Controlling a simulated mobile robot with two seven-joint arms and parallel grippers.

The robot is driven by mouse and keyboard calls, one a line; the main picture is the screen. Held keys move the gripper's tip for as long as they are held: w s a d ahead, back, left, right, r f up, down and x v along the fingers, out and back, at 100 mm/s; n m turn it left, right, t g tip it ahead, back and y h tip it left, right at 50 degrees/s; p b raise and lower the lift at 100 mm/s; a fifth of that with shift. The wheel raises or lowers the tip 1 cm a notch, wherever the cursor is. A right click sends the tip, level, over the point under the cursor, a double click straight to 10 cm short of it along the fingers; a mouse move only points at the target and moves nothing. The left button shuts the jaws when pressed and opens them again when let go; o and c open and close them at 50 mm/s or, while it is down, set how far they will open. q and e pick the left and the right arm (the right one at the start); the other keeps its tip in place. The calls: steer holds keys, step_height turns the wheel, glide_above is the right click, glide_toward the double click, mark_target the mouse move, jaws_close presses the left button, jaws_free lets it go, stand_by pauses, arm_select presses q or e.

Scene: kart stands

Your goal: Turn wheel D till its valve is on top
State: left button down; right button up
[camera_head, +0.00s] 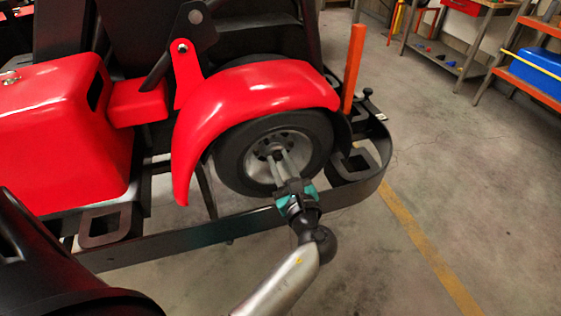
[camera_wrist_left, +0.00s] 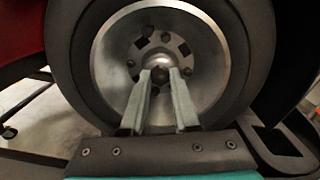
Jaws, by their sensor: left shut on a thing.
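The kart's wheel (camera_head: 228,160) has a black tyre and a grey metal rim under the red fender. I see no letter on it, but it is the one wheel in reach of my left gripper (camera_head: 275,157). The wheel also fills the left wrist view (camera_wrist_left: 82,75). In that view my left gripper (camera_wrist_left: 161,75) has its two pale fingers at the wheel's centre, shut on the dark hub. The hub has several nuts and dark holes around it. I cannot make out the valve; the fingers hide part of the lower rim. My right gripper is out of view.
The red fender (camera_head: 240,100) arches over the wheel, and a black bumper rail (camera_head: 180,245) runs below and in front of it. An orange post (camera_head: 354,65) stands at right. Shelves with a blue bin (camera_head: 540,68) are at the back right. The floor at right is clear.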

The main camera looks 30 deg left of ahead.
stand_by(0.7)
arm_select(q)
steer(key=shift+r+m+p, duration=0.15)
steer(key=shift+m+p, duration=0.15)
steer(key=shift+p, duration=0.15)
steer(key=m+p, duration=0.3)
steer(key=p, duration=0.1)
steer(key=shift+w+r+m+p, duration=0.1)
steer(key=shift+m+p, duration=0.2)
steer(key=shift+p, duration=0.05)
steer(key=shift+m+p, duration=0.45)
steer(key=shift+m, duration=0.15)
steer(key=shift+f, duration=0.2)
steer(key=c, duration=0.7)
jaws_free()
steer(key=shift+o, duration=0.2)
steer(key=shift+f, duration=0.1)
